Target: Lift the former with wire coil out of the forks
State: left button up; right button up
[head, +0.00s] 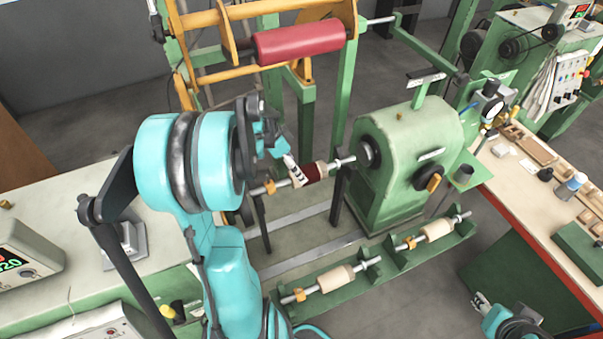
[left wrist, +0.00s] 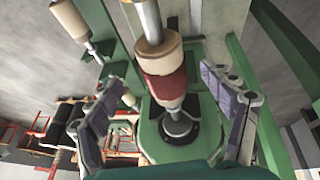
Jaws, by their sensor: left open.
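The former with its dark red wire coil (head: 315,171) lies on a shaft between the forks, beside the green winding machine (head: 408,150). In the left wrist view the coil (left wrist: 165,88) shows between my fingers, with the pale former end (left wrist: 158,52) next to it. My left gripper (head: 292,170) is over the former, its fingers open on either side of the coil and apart from it. My arm hides part of the left support. My right gripper (head: 482,303) is at the lower right, away from the former; its jaw state is unclear.
Two pale formers without red wire (head: 337,279) (head: 437,231) rest on the green rack in front. A red roll (head: 300,42) hangs on the yellow frame behind. A workbench (head: 530,185) with tools stands at the right.

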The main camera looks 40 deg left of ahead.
pick_arm(q)
jog(key=x, duration=0.5)
jog(key=shift+w+a+f+b, duration=0.1)
jog(key=shift+w+f+b, duration=0.05)
jog(key=shift+w+b, duration=0.15)
jog(key=c, duration=1.8)
grip_shut()
